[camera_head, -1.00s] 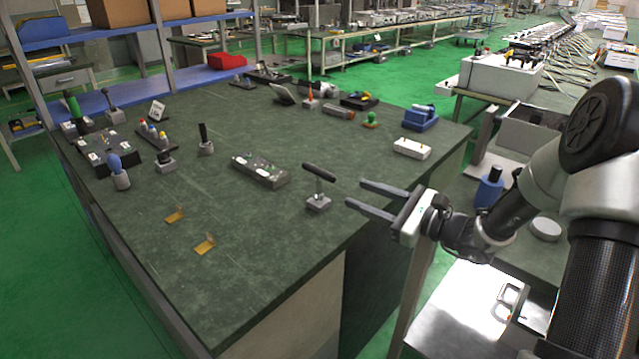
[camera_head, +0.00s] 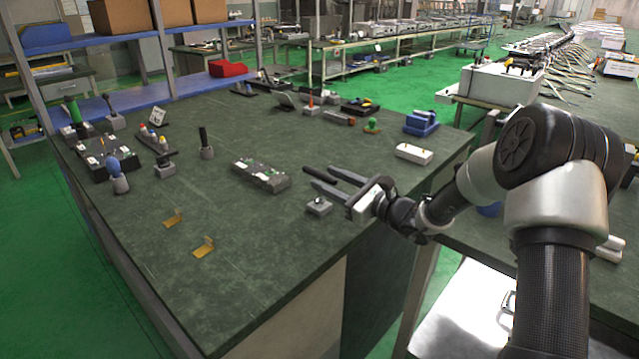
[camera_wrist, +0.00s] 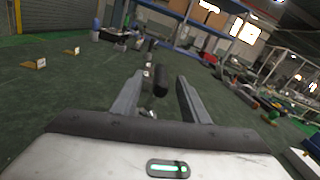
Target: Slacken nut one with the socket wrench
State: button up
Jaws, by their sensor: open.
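The tool that looks like the socket wrench has a black cylindrical handle (camera_wrist: 161,80), which shows between my fingers in the wrist view. My gripper is open, with one finger on each side of the handle; a gap shows at least on the right. A grey block with small white and green parts (camera_head: 262,177) lies left of my gripper. I cannot tell which part is nut one.
Two yellow brackets (camera_head: 204,247) (camera_head: 174,218) lie on the left front of the table (camera_head: 240,290). An upright black-handled tool (camera_head: 205,143) and a blue-handled one (camera_head: 117,175) stand farther left. A white box (camera_head: 414,153) is at the right edge. The table's front middle is clear.

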aim_at(317, 170)
jog(key=x, duration=0.4)
jog(key=shift+w+a+r+b, duration=0.1)
jog(key=shift+w+a+b, duration=0.1)
jog(key=shift+b, duration=0.15)
jog(key=shift+c, duration=0.2)
grip_shut()
jog(key=shift+r, duration=0.1)
